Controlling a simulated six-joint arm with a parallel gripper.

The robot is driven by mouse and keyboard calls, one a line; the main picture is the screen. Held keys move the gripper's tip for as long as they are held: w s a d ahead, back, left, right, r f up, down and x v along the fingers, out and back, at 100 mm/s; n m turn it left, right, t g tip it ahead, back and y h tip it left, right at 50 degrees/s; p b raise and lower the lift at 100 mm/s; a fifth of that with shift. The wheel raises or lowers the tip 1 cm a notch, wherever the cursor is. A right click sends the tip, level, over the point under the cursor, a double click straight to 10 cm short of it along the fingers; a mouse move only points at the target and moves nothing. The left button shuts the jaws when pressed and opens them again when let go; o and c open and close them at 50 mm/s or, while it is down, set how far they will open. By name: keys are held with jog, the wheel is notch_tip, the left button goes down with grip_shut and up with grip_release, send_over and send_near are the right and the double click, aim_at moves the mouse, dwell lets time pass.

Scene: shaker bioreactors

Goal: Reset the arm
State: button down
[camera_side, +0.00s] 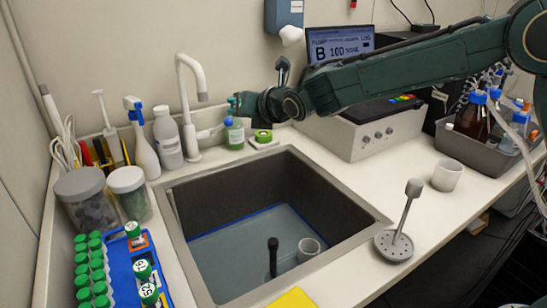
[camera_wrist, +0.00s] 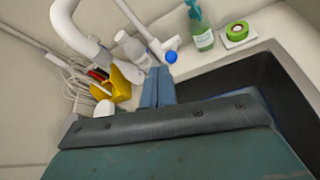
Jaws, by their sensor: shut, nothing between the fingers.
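My arm reaches in from the right in the side view. The same bottle (camera_wrist: 201,32) is right of the fingers in the wrist view. A blue tip (camera_wrist: 171,57) on the tap area appears close beside the fingers; I cannot tell the gap.
Green tape (camera_side: 263,136) lies behind the sink. Jars (camera_side: 130,190), a wash bottle (camera_side: 143,140) and a rack of green-capped tubes (camera_side: 92,265) crowd the left. A control box (camera_side: 365,130) and a tray of bottles (camera_side: 475,150) are right.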

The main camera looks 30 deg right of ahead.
jog(key=s+d+r+m+g+h, duration=0.1)
jog(key=s+d+r+m+g, duration=0.15)
jog(key=s+d+m, duration=0.65)
jog(key=s+d+r+m+g, duration=0.2)
jog(key=s+d+r+m, duration=0.2)
jog(key=s+d+m, duration=0.6)
jog(key=s+d+f+m+g, duration=0.1)
jog(key=s+f+m, duration=0.2)
jog(key=s+m, duration=0.4)
jog(key=s+f+m+g, duration=0.2)
jog(key=s+m, duration=0.5)
jog(key=s, duration=1.2)
jog(key=shift+d+f, duration=0.4)
jog(key=shift+f, duration=0.45)
jog(key=shift+g, duration=0.25)
